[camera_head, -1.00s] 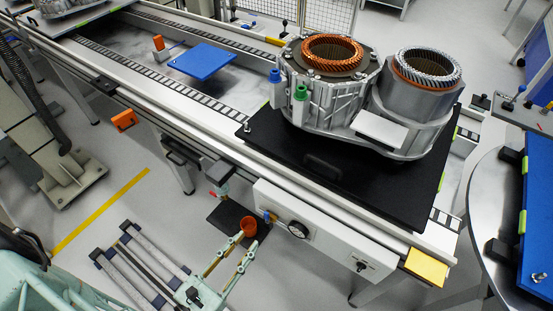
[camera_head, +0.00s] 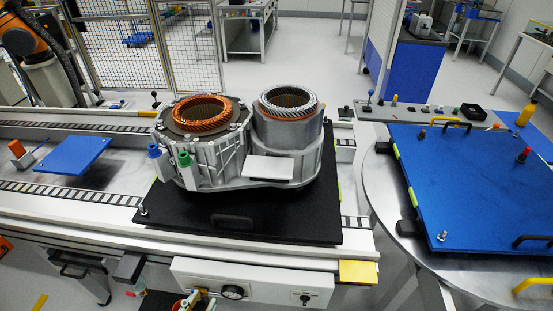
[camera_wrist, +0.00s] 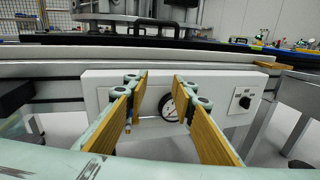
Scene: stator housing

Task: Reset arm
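My gripper (camera_wrist: 160,95) is open in the wrist view, its two fingers apart with nothing between them. They point at the white control panel (camera_wrist: 100,95) below the conveyor edge. In the head view only the tips of my gripper (camera_head: 196,299) show, at the bottom edge in front of the panel. The stator housing (camera_head: 225,165) stands on the black plate (camera_head: 290,220) on the conveyor. Its left opening holds a copper-coloured winding (camera_head: 202,112). A silver cylinder with a toothed ring (camera_head: 288,115) stands at its right.
A round table (camera_head: 385,200) with a blue board (camera_head: 470,185) stands at the right. A blue plate (camera_head: 73,155) lies on the conveyor at the left. The panel's gauge (camera_head: 232,292) is close to my gripper. Fencing (camera_head: 190,50) stands behind.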

